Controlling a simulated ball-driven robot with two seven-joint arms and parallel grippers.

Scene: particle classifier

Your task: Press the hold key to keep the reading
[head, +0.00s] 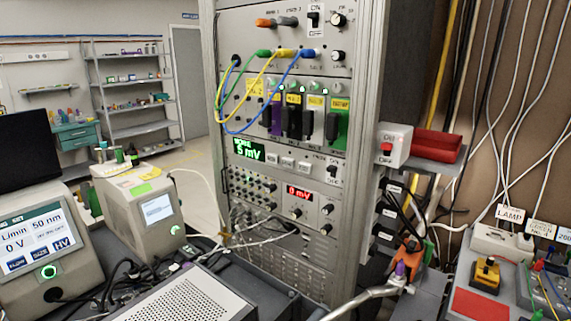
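The instrument rack (367,100) stands in the middle of the head view. One of its panels has a green-lit display (248,150) that appears to read "NOISE 5 mV". To its right is a row of small pale keys (288,162), and then a black toggle switch (333,172). The key labels are too small to read, so I cannot tell which one is the hold key. Below is a red display (299,193) reading 0 mV.
Coloured cables (243,95) hang over the upper panels, above the keys. A grey switch box (395,145) and a red tray (437,146) sit right of the rack. A touchscreen unit (42,245) and a beige instrument (140,212) stand at left.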

